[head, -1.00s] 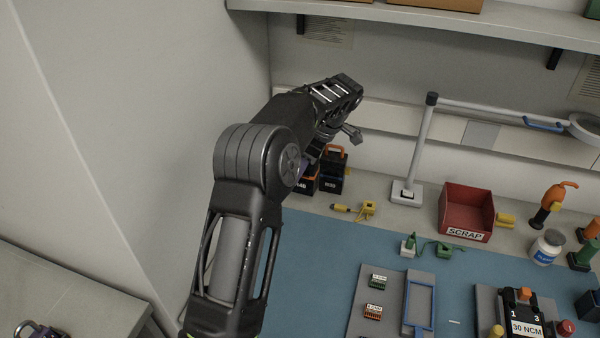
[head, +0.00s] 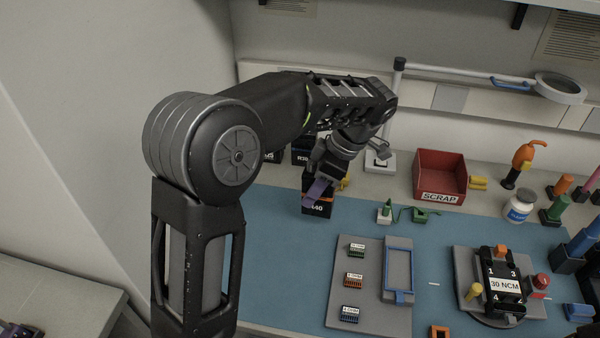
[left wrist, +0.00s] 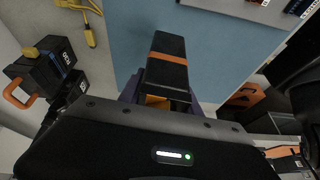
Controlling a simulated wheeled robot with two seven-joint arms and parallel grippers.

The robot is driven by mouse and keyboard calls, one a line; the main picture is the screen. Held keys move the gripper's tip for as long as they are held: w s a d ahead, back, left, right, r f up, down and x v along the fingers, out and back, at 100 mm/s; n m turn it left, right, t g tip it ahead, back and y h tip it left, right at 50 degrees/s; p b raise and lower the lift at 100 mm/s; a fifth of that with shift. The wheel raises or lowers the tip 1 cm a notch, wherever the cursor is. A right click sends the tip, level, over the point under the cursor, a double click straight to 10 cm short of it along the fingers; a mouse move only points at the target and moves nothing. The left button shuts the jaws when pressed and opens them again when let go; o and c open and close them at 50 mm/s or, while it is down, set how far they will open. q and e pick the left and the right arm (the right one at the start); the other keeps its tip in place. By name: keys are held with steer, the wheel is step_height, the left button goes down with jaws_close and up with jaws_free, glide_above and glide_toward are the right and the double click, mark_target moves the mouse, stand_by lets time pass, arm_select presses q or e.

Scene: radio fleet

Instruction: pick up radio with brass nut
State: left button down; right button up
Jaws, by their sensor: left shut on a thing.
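My left gripper (head: 318,188), with purple fingers, is shut on a black radio (head: 318,208). The radio has an orange stripe and a white label ending in "40". It hangs over the back left part of the blue mat; whether it touches the mat cannot be told. In the left wrist view the radio (left wrist: 170,62) sticks out from between the purple fingers, its orange stripe across it. I see no brass nut on its visible sides. Other dark radios (head: 303,154) stand behind on the grey bench, one marked R30. My right gripper is not in view.
A red scrap bin (head: 440,172) stands at the back. A grey board (head: 370,300) with connectors and a blue frame lies on the blue mat (head: 265,245). A black fixture (head: 502,282) marked "30 NCM" is at right. The left mat area is clear.

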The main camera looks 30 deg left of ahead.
arm_select(q)
steer(key=shift+s+d, duration=0.25)
steer(key=shift+d, duration=0.2)
stand_by(0.4)
